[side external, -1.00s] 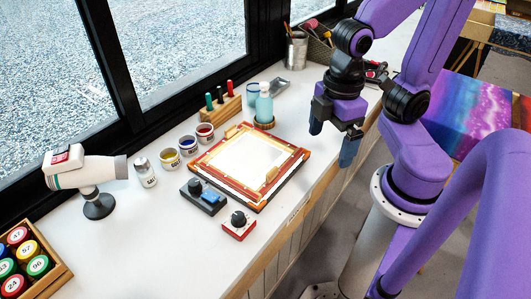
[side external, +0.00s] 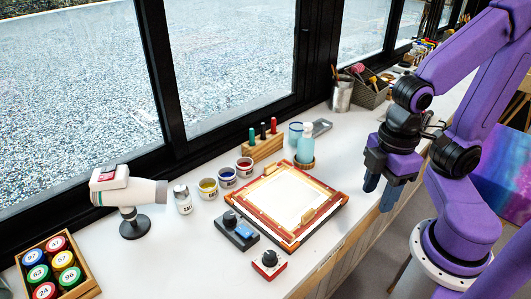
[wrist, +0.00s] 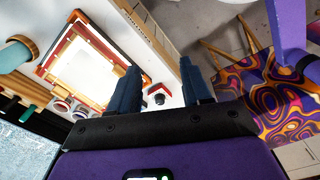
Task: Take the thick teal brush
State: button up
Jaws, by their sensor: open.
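A wooden block (side external: 262,149) stands near the window and holds several upright handles: a teal one (side external: 252,136), a black one and a red one. The teal handle is at the block's left end; its lower part is hidden in the block. My gripper (side external: 380,190) is open and empty, fingers pointing down, above the counter's front edge. It is well to the right of the block and apart from it. In the wrist view the fingers (wrist: 160,72) are spread with nothing between them.
A teal bottle (side external: 306,148) on a round coaster and a blue cup (side external: 295,133) stand right of the block. Paint jars (side external: 228,177) are in front of it. A red-framed screen (side external: 270,205) lies between the jars and the counter edge. A brush tin (side external: 341,95) stands behind.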

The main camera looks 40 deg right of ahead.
jog(key=w+a+r, duration=0.2)
jog(key=w, duration=0.6)
jog(key=w+a+r+n, duration=0.1)
jog(key=w+a+r, duration=0.15)
jog(key=w, duration=0.55)
jog(key=w+a+r, duration=0.2)
jog(key=w+a, duration=0.1)
jog(key=w, duration=0.5)
jog(key=n, duration=0.1)
send_over(252, 129)
jog(key=f, duration=1.2)
jog(key=shift+w+a+f, duration=0.3)
jog(key=shift+a+f, duration=0.05)
jog(key=shift+f, duration=0.05)
jog(key=shift+s+d+f, duration=0.1)
jog(key=shift+d+f, duration=0.1)
jog(key=shift+f, duration=1.15)
jog(key=shift+s+d+f, duration=0.1)
jog(key=shift+d+f, duration=0.05)
jog(key=shift+f, duration=1.2)
grip_shut()
